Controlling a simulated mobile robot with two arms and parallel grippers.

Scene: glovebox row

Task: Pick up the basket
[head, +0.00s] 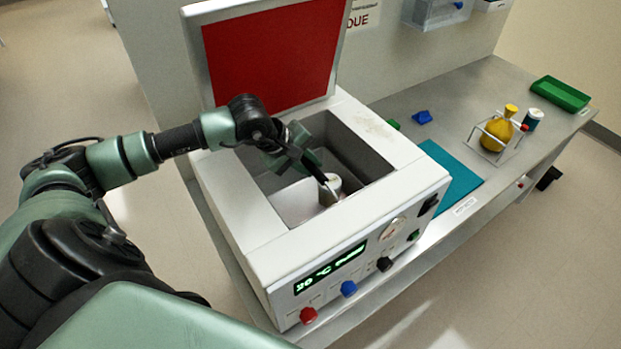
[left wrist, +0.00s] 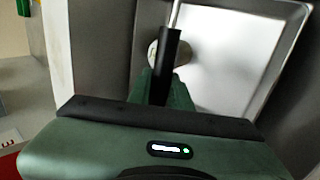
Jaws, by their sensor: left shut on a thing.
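My left gripper (head: 303,158) is down in the open tank of the white bath unit (head: 262,222). It is shut on a black handle (head: 314,169), which also shows between the fingers in the left wrist view (left wrist: 166,62). A thin metal rod (left wrist: 175,14) runs on from the handle. The handle seems to belong to the basket, whose body I cannot make out clearly. A silver cylinder (head: 330,187) stands in the tank by the handle's lower end. My right gripper is not in view.
The unit's lid (head: 272,52), red inside, stands open behind the tank. To the right on the steel bench are a teal mat (head: 447,172), a yellow flask (head: 496,133) in a wire holder, a blue-white jar (head: 532,119) and a green tray (head: 560,94). The tank walls surround my gripper closely.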

